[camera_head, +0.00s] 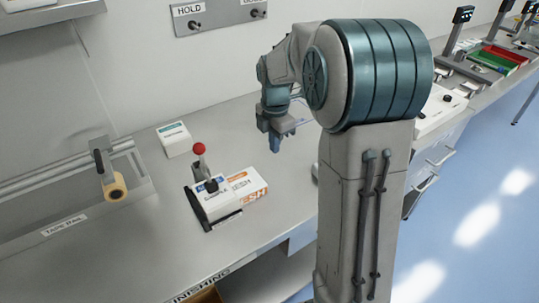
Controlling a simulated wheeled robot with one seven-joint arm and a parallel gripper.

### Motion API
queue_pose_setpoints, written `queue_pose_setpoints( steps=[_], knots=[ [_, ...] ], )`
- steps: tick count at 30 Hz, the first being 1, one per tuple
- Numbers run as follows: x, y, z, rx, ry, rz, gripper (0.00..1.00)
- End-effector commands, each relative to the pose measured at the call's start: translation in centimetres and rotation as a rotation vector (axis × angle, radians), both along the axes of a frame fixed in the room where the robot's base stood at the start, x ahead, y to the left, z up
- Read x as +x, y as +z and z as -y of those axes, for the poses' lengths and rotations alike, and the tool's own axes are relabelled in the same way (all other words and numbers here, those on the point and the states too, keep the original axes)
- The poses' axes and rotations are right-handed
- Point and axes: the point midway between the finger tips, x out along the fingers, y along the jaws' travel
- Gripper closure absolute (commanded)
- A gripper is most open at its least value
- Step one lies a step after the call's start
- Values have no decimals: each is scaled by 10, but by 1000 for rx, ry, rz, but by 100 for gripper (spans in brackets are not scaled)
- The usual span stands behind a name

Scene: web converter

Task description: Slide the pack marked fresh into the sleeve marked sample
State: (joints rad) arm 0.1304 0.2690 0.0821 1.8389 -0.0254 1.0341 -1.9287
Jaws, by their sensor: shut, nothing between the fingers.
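The pack marked fresh (246,185) is a white box with orange letters, of which part of the word shows on its top and right end. Its left end meets the white sleeve with a blue mark (217,206), and is hidden there; I cannot tell how deep it sits inside. The sleeve's small lettering is hard to read. It sits in a black-based fixture with a red-knobbed lever (199,150) standing over it. My gripper (275,146) is shut and empty, pointing down above the bench, behind and to the right of the pack, apart from it.
A white box with a teal label (174,139) lies behind the fixture. A tape holder with a yellow roll (115,188) stands at the left on a metal rail. The bench (150,255) is clear in front. Trays and stands (497,60) are at far right.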

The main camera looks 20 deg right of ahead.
Motion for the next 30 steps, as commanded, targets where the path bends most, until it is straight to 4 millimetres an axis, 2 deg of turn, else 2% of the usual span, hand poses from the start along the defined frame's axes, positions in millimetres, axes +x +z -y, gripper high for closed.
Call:
queue_pose_setpoints(
  steps=[14, 18, 21, 30],
  knots=[
    [-2, -95, 2, 0, -9, -6, 100],
    [-8, -91, -21, 1, -3, -1, 100],
    [-11, -91, -30, 0, -4, -2, 100],
    [-13, -92, -37, 0, -8, 0, 100]
  ],
)
